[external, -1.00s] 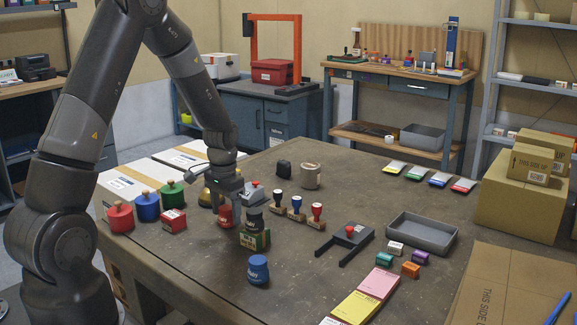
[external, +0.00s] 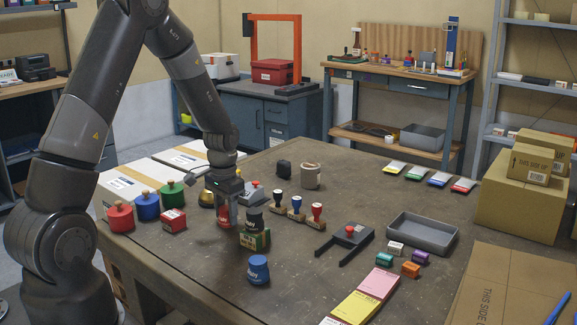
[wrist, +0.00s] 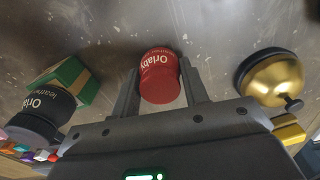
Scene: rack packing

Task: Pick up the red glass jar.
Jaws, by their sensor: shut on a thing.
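The red glass jar (wrist: 160,78), with white lettering, stands between the two fingers of my gripper (wrist: 161,86) in the wrist view. Both fingers close on its sides. In the external view the red jar (external: 224,216) is partly hidden by my gripper (external: 225,214), which points down over it. I cannot tell whether its base touches the workbench.
A black-topped jar (external: 253,221) and green box (external: 256,240) stand close on the right. A brass dome (wrist: 272,76) is on the other side. A blue jar (external: 258,270) stands nearer the front edge.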

